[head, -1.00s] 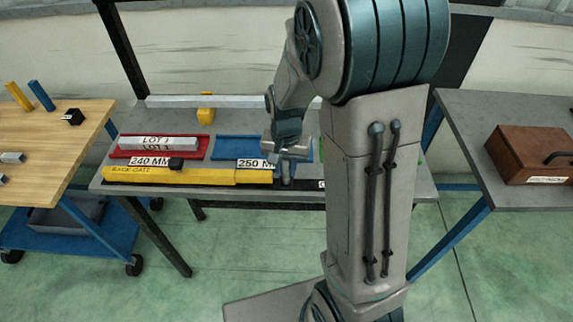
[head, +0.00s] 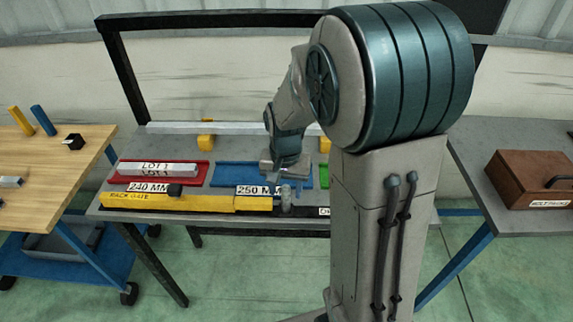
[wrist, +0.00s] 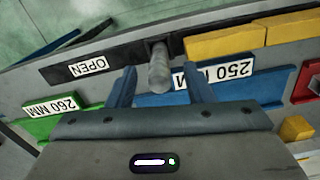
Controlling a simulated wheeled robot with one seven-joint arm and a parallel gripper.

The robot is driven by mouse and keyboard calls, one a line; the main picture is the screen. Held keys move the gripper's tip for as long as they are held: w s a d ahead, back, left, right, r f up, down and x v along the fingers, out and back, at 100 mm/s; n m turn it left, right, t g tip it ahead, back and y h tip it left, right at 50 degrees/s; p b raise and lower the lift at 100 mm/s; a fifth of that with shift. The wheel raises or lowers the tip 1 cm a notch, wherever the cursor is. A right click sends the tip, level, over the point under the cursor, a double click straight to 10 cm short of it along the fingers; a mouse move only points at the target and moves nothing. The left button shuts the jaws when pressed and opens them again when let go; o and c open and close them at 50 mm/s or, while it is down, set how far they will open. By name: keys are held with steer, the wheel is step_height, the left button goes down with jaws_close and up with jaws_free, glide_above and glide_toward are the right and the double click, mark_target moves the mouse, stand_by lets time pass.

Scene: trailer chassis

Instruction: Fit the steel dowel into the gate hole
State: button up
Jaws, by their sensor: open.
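The steel dowel (wrist: 160,70) stands upright just past the end of the yellow rack gate (wrist: 224,44) in the wrist view. In the head view the dowel (head: 286,203) is at the right end of the gate (head: 168,201). Its foot is too small to tell how it sits in a hole. My gripper (wrist: 161,72) is open, one blue finger to each side of the dowel in the picture, with gaps at both sides. In the head view my gripper (head: 285,182) is above the dowel. The black knob (head: 175,190) is on the gate.
A black strip with an OPEN label (wrist: 88,66) runs along the bench front. Red (head: 204,176), blue (head: 222,176) and green (head: 324,175) trays lie behind the gate. A wooden table (head: 50,170) is at left, a brown box (head: 530,180) at right.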

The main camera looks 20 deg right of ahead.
step_height(320, 180, up, 11)
steer(key=shift+f+b, duration=0.15)
steer(key=shift+b, duration=0.15)
steer(key=shift+s, duration=0.1)
steer(key=s+n+t, duration=0.3)
steer(key=s+n, duration=0.2)
steer(key=s, duration=0.9)
steer(key=shift+d, duration=0.1)
stand_by(0.6)
